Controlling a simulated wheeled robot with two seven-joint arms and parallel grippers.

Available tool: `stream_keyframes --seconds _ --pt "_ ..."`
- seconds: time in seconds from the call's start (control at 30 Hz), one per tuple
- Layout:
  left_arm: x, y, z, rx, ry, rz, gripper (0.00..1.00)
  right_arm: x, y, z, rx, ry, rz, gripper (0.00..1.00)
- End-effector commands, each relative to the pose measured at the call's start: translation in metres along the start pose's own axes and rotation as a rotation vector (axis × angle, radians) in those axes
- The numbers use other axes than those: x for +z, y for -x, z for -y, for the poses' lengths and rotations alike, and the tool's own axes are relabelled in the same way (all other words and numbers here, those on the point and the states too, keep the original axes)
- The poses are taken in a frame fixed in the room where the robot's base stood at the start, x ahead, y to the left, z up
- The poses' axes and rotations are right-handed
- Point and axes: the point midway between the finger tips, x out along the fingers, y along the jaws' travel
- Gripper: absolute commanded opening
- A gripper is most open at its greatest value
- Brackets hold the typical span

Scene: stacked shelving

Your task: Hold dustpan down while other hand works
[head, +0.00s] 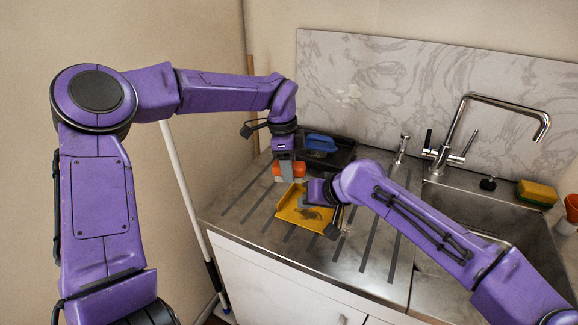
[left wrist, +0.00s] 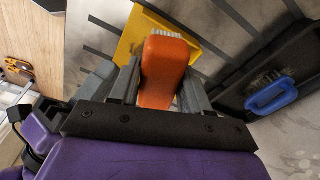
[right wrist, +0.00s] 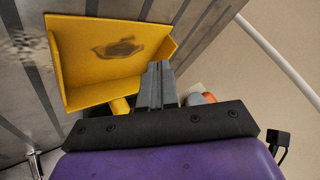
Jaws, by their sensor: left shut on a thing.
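The yellow dustpan (head: 292,212) lies on the metal drainboard with a dark patch of dirt in its pan; it fills much of the right wrist view (right wrist: 85,75). My left gripper (head: 287,168) is shut on an orange handle (left wrist: 163,72), seemingly of a brush, behind the dustpan. Pale bristles (left wrist: 166,34) show beyond this handle. My right gripper (right wrist: 160,85) has its fingers together at the dustpan's rear edge, beside its yellow handle (right wrist: 121,105). No object shows between these fingers; whether they touch the pan is unclear.
A black tray (head: 345,150) with a blue-handled item (head: 321,142) stands behind, near the marble backsplash. The sink (head: 480,225) and chrome tap (head: 462,125) are at right. A yellow sponge (head: 537,193) lies by the sink. A white pole (head: 185,190) leans at left.

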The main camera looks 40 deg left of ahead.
Motion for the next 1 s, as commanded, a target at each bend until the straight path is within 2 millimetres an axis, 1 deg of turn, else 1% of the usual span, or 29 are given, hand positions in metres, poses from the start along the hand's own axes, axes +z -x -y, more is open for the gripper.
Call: stream_keyframes --seconds 0.03,0.1,0.2,0.3,0.37,0.47,0.8,1.0 --pt "0.000 0.000 0.000 0.000 0.000 0.000 0.22 -0.019 0.009 -0.017 0.083 0.027 -0.039 0.00" --pt "0.000 0.000 0.000 0.000 0.000 0.000 0.22 -0.044 0.023 -0.040 0.197 0.062 -0.093 0.00" --pt "0.000 0.000 0.000 0.000 0.000 0.000 0.22 -0.071 0.044 -0.064 0.327 0.099 -0.156 0.00" --pt "0.000 0.000 0.000 -0.001 0.000 0.000 0.22 -0.088 0.060 -0.078 0.411 0.123 -0.196 0.00" --pt "0.000 0.000 0.000 -0.001 0.000 0.000 0.22 -0.094 0.065 -0.083 0.438 0.130 -0.209 0.00" --pt "0.000 0.000 0.000 0.000 0.000 0.000 0.22 -0.094 0.065 -0.087 0.453 0.132 -0.214 0.00" --pt "0.000 0.000 0.000 0.000 0.000 0.000 0.22 -0.074 0.037 -0.104 0.455 0.133 -0.216 0.00" --pt "0.000 0.000 0.000 0.000 0.000 0.000 0.22 -0.070 0.032 -0.107 0.455 0.134 -0.218 0.00"
